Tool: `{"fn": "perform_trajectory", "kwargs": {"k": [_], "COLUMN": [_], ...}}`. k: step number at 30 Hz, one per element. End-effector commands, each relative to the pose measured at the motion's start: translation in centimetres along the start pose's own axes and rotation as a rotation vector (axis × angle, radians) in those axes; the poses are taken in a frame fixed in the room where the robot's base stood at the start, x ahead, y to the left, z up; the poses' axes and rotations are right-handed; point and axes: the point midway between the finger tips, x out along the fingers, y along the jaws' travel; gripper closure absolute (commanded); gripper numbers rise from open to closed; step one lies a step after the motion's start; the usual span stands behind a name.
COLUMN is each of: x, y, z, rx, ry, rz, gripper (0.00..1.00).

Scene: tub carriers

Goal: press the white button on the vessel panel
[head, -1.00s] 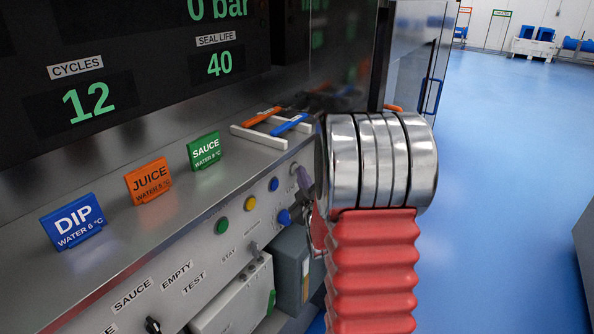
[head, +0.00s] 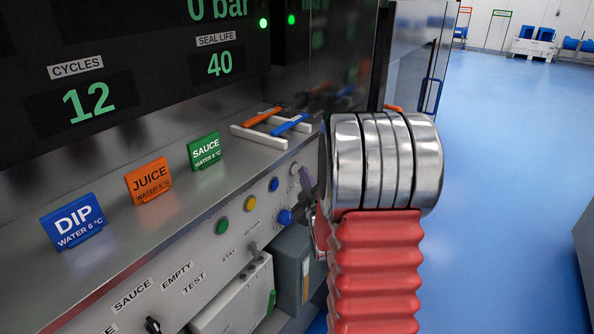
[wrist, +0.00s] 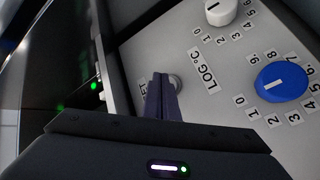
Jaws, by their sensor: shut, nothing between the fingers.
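The vessel panel (head: 205,262) is the grey sloping face below the ledge, with a row of small round buttons. A pale round button, seemingly the white one, shows at my fingertips in the wrist view (wrist: 177,82). My gripper (wrist: 162,80) is shut and empty, its fingers partly covering that button and the label beside it. I cannot tell whether the tips touch it. In the head view my gripper (head: 307,180) is at the right end of the button row, largely hidden behind my arm.
Green (head: 222,225), yellow (head: 250,203) and blue (head: 274,184) buttons sit along the row. A large blue dial (wrist: 284,82) and a white dial (wrist: 222,11) lie right of my fingers. Blue, orange and green signs stand on the ledge. Open blue floor (head: 510,180) lies right.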

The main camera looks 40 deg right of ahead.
Motion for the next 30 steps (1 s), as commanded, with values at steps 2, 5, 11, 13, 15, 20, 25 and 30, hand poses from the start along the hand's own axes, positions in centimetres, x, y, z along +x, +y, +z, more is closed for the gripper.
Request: {"fn": "perform_trajectory", "kwargs": {"k": [2, 5, 11, 13, 15, 20, 25, 30], "x": [0.0, -0.1, -0.9, -1.2, -1.6, -2.4, -3.2, -4.0], "y": [0.0, 0.0, 0.6, 0.9, 1.1, 1.7, 2.4, 2.9], "z": [0.0, 0.1, 0.7, 1.0, 1.2, 1.8, 2.4, 3.0], "rx": [0.0, 0.0, 0.0, 0.001, 0.001, 0.0, 0.0, 0.001], "ry": [0.0, -0.001, -0.003, -0.003, -0.003, -0.003, -0.003, -0.003], "rz": [0.0, 0.0, 0.0, 0.0, 0.0, 0.001, 0.001, 0.0], "gripper": [1.0, 1.0, 1.0, 1.0, 1.0, 1.0, 1.0, 1.0]}}
